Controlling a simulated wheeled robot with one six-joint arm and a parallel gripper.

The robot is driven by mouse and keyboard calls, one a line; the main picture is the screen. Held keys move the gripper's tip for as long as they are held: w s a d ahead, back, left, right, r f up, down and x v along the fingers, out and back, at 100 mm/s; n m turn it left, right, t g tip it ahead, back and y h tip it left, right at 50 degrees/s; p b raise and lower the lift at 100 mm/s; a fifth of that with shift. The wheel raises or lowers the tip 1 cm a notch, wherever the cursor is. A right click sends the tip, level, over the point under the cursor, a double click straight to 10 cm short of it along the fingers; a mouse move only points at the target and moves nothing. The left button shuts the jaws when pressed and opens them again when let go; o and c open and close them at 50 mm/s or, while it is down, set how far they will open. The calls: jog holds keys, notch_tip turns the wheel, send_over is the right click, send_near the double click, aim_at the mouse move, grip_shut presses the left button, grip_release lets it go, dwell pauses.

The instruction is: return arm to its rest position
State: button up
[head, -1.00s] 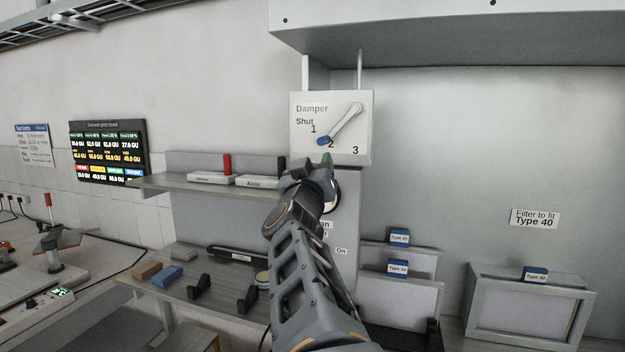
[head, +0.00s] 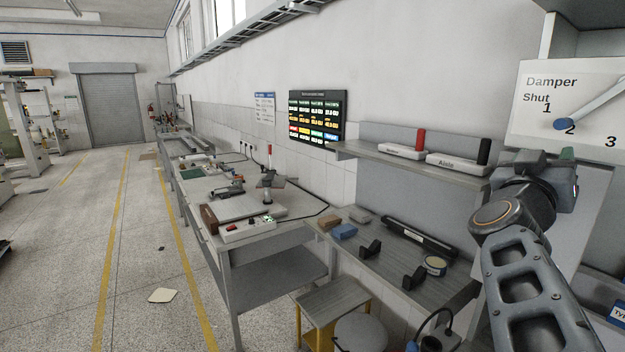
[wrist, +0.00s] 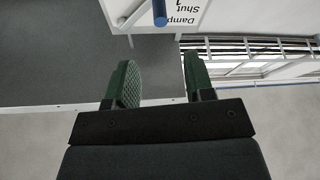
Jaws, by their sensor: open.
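My gripper (head: 562,165) is at the right of the head view, raised in front of the wall just below the damper panel. The damper panel (head: 535,100) is a white plate marked "Damper", "Shut", 1, 2 and 3, with a lever (head: 600,105) whose blue end is by the 2. In the wrist view my gripper (wrist: 160,82) has its two green fingers apart with nothing between them. The blue lever end (wrist: 160,14) shows beyond the fingertips there, apart from them, beside the panel (wrist: 182,15).
A shelf (head: 410,163) with red and black posts on white bases is left of my arm. Below it is a bench (head: 395,245) with blocks and black brackets. A stool (head: 360,332) stands under the bench. Open floor (head: 130,230) lies at the left.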

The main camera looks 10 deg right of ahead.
jog(key=w+a+f+n+t+y, duration=0.1)
jog(key=w+a+f+n+y, duration=0.1)
jog(key=w+a+f+y, duration=0.4)
jog(key=w+a+f+n+t+y, duration=0.25)
jog(key=f+y, duration=0.45)
jog(key=f, duration=0.4)
jog(key=s+a+f+n+g+y, duration=0.2)
jog(key=s+a+f+g, duration=0.3)
jog(key=a+f, duration=0.4)
jog(key=s+a+f+n+g+y, duration=0.3)
jog(key=s+a+f+g+y, duration=0.1)
jog(key=a+f, duration=0.5)
jog(key=shift+s+a+f+g+y, duration=0.3)
jog(key=shift+s+a+g, duration=0.05)
jog(key=shift+s+a, duration=0.35)
jog(key=shift+d, duration=0.1)
